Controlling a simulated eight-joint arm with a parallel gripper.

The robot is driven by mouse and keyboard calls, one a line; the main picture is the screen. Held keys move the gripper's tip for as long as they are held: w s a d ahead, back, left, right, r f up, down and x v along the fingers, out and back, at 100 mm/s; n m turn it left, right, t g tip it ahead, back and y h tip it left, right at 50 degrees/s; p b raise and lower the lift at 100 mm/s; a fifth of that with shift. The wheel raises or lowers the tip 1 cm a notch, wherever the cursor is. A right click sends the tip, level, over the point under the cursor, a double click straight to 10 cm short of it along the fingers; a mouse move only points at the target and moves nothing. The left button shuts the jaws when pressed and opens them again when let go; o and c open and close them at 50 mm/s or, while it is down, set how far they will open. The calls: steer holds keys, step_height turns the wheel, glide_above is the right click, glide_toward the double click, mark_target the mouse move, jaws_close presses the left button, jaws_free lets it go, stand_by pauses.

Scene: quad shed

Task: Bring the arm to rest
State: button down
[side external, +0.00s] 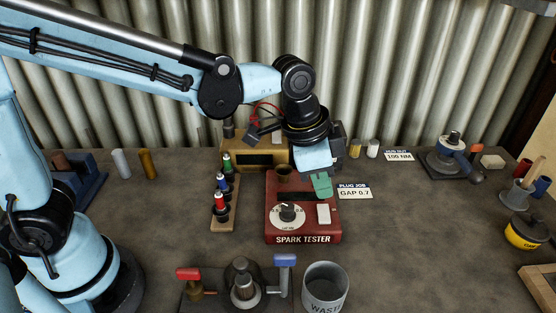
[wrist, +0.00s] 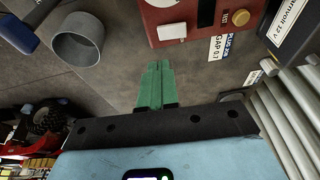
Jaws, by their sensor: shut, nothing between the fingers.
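My gripper (side external: 322,186) has green fingers and hangs over the right rear part of the red spark tester (side external: 303,238) in the side view. In the wrist view the two green fingers (wrist: 158,70) are pressed together with nothing between them. The spark tester (wrist: 160,14) shows at the top of the wrist view, beyond the fingertips. My light blue arm reaches in from the left, bent downward at the wrist. Part of the tester's back is hidden behind the gripper.
A grey waste bin (side external: 325,290) and a fixture with red and blue handles (side external: 243,285) stand in front. A rack of spark plugs (side external: 224,205) is left of the tester. A "GAP 0.7" card (side external: 355,192) lies right of it.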

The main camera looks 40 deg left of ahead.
steer(key=s+d+v, duration=0.1)
steer(key=v, duration=0.5)
steer(key=s+a+f+n+t, duration=0.1)
steer(key=a+n, duration=0.2)
steer(key=a, duration=0.3)
steer(key=s+a+f+n+t+y, duration=0.1)
steer(key=s+a+n+t, duration=0.1)
steer(key=a, duration=0.4)
steer(key=s+a+f+n+t+y, duration=0.1)
steer(key=s+a+f+n, duration=0.1)
steer(key=a+n, duration=0.2)
steer(key=a, duration=0.2)
steer(key=shift+a+t, duration=0.3)
steer(key=shift+a, duration=0.05)
steer(key=shift+s+f, duration=0.1)
steer(key=shift+f, duration=0.05)
